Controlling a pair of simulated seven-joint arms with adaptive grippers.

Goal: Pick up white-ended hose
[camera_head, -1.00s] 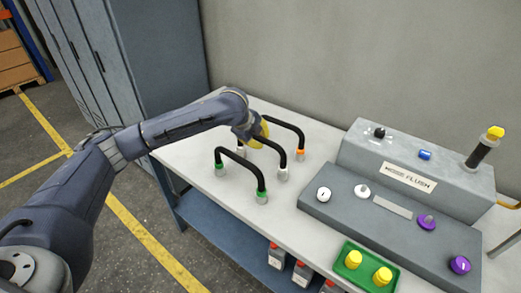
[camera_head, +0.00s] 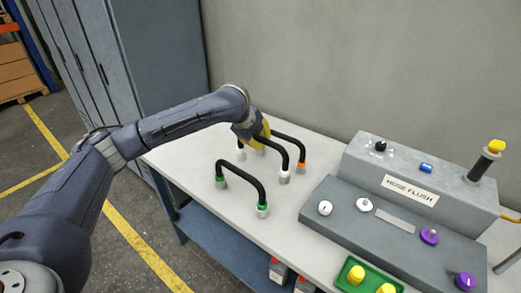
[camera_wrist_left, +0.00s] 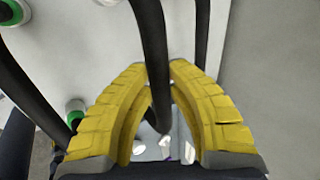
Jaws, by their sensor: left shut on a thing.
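My left gripper (camera_head: 262,132) is shut on the white-ended hose (camera_head: 280,151), a black bent hose between the other two hoses. In the left wrist view its yellow fingers (camera_wrist_left: 158,100) sit on both sides of the white-ended hose (camera_wrist_left: 152,45). One white end shows at the right in the head view; the gripper partly hides the rest. The hose appears slightly raised above the table. My right gripper is not in view.
The green-ended hose (camera_head: 242,178) stands in front, and the orange-ended hose (camera_head: 290,137) stands close behind. The grey hose flush panel (camera_head: 400,165) and a green tray (camera_head: 345,275) are to the right on the white table (camera_head: 200,195).

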